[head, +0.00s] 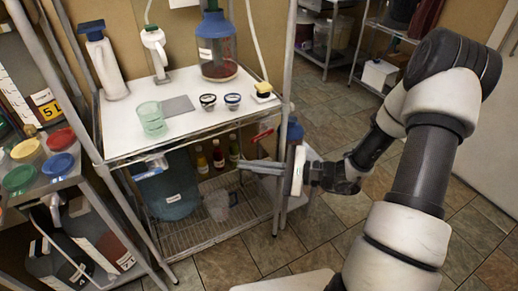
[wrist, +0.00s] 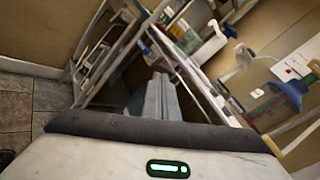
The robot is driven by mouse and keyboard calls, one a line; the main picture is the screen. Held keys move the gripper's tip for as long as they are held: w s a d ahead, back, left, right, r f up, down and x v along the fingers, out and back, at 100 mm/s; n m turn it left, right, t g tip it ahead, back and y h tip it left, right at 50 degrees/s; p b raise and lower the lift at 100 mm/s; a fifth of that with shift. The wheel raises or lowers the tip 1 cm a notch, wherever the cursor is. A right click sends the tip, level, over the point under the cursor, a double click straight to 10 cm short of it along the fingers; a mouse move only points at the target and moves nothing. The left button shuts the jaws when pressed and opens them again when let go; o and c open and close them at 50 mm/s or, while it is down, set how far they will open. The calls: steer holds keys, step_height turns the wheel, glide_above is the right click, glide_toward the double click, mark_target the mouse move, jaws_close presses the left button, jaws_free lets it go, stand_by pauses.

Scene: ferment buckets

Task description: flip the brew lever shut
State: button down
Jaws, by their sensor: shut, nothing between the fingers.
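My gripper (head: 243,167) is shut and empty, its fingers pointing left at the right end of the shelf unit, below the top board. In the wrist view its fingers (wrist: 158,82) lie together. A red lever (head: 262,136) shows just above the fingers by the right end of the top board, apart from them as far as I can tell. A blue lever-like part (head: 150,166) sits at the front of a teal bucket (head: 168,193) on the lower shelf. I cannot read which of these is the brew lever, nor tell whether either is open or shut.
The shelf unit's top board (head: 190,135) carries a green cup (head: 151,118), small dials and a labelled jug (head: 217,48). Bottles (head: 218,154) stand on the lower shelf. A metal post (head: 284,100) rises close to my fingers. Coloured lids (head: 60,166) lie at the left. The tiled floor is partly clear.

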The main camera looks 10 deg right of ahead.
steer(key=w+d+f+m+t+h+b, duration=0.25)
steer(key=w+d+f+m+t, duration=0.2)
steer(key=f+m+t, duration=0.3)
steer(key=m+t+h+b, duration=0.4)
steer(key=m+t+h, duration=0.1)
steer(key=m+h, duration=0.15)
glide_toward(261, 134)
steer(key=w+a+f, duration=0.2)
steer(key=w+f, duration=0.4)
steer(key=r, duration=0.4)
steer(key=shift+w+a, duration=0.15)
steer(key=shift+a, duration=0.2)
